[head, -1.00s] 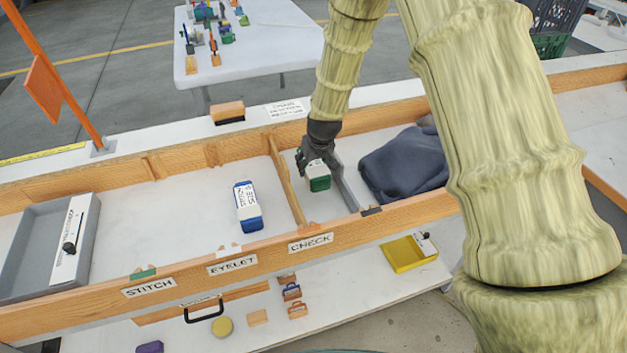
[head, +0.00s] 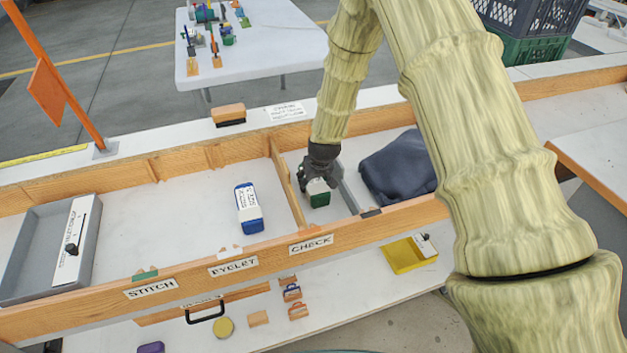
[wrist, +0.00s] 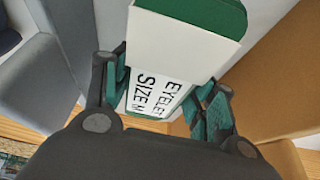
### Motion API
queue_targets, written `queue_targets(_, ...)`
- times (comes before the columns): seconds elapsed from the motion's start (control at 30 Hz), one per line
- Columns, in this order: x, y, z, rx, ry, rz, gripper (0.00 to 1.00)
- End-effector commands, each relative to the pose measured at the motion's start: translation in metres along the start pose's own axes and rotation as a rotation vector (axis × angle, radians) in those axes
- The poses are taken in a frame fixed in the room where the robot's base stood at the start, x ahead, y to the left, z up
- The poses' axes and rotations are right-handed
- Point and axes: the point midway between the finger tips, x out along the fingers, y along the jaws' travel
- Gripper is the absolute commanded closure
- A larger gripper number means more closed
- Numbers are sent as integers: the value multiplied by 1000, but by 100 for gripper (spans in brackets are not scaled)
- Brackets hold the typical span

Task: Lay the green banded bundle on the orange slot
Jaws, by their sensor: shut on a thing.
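The green bundle (head: 319,199) with a white band is in my gripper (head: 318,180), over the CHECK compartment between a wooden divider and a grey divider. In the wrist view the green bundle (wrist: 218,12) sits between the two fingers of my gripper (wrist: 163,100). Its white band reads "EYELET SIZE M". I cannot tell whether its underside touches the floor of the compartment. No slot that is clearly marked orange can be made out. The wooden front rail (head: 180,284) carries the labels STITCH, EYELET and CHECK.
A blue bundle (head: 249,222) with a white band lies in the EYELET compartment. Dark cloth (head: 397,168) lies right of the grey divider (head: 349,198). A grey tray (head: 25,245) stands at left. The wooden divider (head: 287,182) rises beside my gripper. The EYELET floor left of the blue bundle is clear.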

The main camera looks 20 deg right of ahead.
Motion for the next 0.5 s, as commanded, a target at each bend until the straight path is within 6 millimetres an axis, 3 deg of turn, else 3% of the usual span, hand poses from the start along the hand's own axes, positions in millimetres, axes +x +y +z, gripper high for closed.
queue_targets(0.07, 2, 0, 0, 0, 0, 0, 76)
queue_targets(0.1, 2, 0, 1, 0, 0, 0, 41)
queue_targets(0.2, 2, 0, 1, 0, 0, 0, 23)
queue_targets(0.5, 2, 0, 1, 0, 0, 0, 22)
